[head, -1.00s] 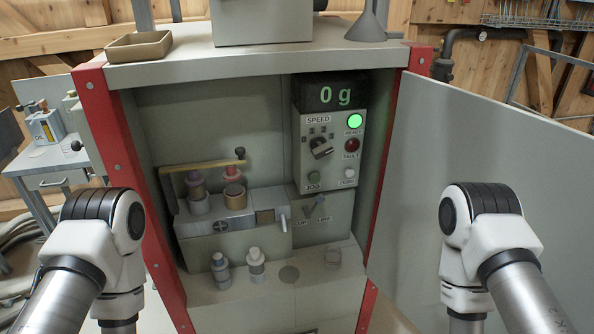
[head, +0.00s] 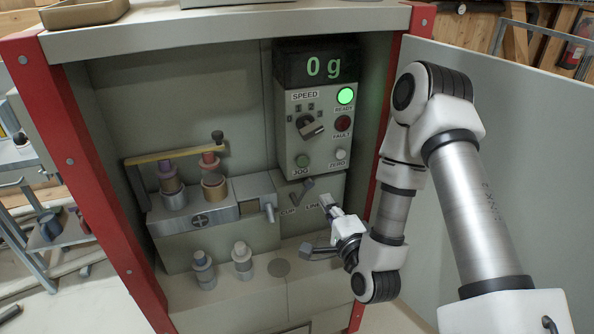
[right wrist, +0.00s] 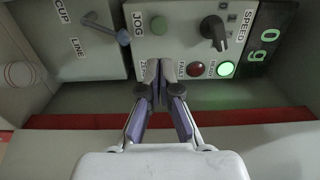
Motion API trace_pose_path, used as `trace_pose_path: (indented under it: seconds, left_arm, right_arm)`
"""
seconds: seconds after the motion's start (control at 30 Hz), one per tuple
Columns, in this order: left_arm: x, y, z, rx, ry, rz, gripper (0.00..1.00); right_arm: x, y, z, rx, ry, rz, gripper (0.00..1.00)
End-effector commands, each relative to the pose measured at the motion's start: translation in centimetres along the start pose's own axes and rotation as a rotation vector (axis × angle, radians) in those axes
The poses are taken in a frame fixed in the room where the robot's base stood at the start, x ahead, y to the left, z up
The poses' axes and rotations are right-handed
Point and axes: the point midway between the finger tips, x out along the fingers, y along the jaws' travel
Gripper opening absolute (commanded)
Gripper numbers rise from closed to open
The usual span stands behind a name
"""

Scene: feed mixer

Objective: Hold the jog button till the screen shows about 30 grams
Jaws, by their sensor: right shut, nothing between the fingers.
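The screen (head: 318,66) above reads 0 g in green digits. My right gripper (head: 325,200) is shut and empty, below the panel near the CUP/LINE lever. In the right wrist view its closed fingertips (right wrist: 155,66) point at the panel's lower edge, apart from the jog button. They hide part of the zero button area. My left gripper is out of view.
The green READY lamp (head: 345,96) is lit; the FAULT lamp (head: 343,123) looks dark red. A speed knob (head: 310,126) and the white zero button (head: 341,154) are close by. Two small bottles (head: 242,260) stand on the lower shelf. The open cabinet door (head: 510,170) bounds the right side.

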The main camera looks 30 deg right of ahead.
Motion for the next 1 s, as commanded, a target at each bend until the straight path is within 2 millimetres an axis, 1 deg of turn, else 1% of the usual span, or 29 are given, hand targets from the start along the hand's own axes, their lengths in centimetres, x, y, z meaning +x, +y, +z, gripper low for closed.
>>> trace_pose_path:
  seconds: [0.13, 0.23, 0.37, 0.43, 0.5, 0.53, 0.8, 0.9, 1.0]
  left_arm:
    - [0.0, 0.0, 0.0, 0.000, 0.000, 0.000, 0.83]
    - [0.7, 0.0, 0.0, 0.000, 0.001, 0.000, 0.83]
    - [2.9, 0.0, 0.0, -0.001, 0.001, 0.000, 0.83]
    - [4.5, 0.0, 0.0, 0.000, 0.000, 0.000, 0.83]
    - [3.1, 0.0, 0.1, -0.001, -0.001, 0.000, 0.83]
    - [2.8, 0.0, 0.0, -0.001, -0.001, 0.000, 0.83]
    - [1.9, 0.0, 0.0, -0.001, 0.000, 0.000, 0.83]
    - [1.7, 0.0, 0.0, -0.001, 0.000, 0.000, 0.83]
    - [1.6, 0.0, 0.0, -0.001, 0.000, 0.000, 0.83]
  right_arm:
    - [0.0, 0.1, 0.0, -0.001, -0.001, 0.001, 0.00]
    - [0.4, 0.3, 0.0, -0.001, 0.000, -0.001, 0.00]
    - [1.6, 0.8, 0.0, -0.002, 0.000, -0.007, 0.00]
    - [2.6, 0.9, 0.0, 0.000, 0.000, -0.008, 0.00]
    - [4.1, -0.2, 0.1, -0.006, -0.002, -0.002, 0.00]
    - [4.8, -0.3, 0.1, -0.006, -0.002, -0.003, 0.00]
    - [10.6, -0.2, 0.1, -0.005, -0.002, -0.001, 0.00]
    - [12.3, -0.1, 0.1, -0.005, -0.002, 0.001, 0.00]
    - [13.5, -0.1, 0.1, -0.004, -0.001, 0.001, 0.00]
